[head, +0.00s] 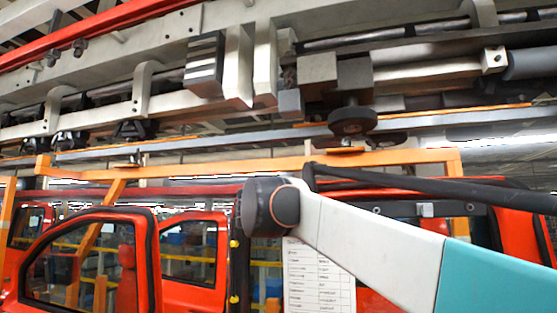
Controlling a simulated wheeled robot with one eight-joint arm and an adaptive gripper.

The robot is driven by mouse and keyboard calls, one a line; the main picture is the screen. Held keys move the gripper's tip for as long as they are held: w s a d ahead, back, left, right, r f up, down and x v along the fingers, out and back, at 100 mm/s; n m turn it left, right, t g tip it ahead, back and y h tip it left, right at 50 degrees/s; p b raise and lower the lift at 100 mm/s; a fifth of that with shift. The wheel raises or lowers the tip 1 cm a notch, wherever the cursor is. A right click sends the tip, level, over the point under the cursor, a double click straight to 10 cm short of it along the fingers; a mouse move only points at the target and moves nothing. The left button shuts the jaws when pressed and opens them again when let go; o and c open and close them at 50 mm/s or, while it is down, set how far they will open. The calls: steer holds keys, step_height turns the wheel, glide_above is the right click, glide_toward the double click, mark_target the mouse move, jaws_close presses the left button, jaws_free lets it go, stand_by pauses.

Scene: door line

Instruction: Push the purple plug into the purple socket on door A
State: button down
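I see no purple plug and no purple socket in the head view. Several red doors hang in a row, among them a near door at the left (146,262) and another red door (190,296) just behind it. I cannot tell which one is door A. My gripper is out of the picture. A white and teal link of my arm crosses the lower right and hides part of the red bodywork behind it.
An orange frame (400,157) runs across above the doors. Grey overhead rails and a dark round wheel (352,121) fill the upper part. A printed white sheet (312,285) hangs at the lower middle, partly behind my arm.

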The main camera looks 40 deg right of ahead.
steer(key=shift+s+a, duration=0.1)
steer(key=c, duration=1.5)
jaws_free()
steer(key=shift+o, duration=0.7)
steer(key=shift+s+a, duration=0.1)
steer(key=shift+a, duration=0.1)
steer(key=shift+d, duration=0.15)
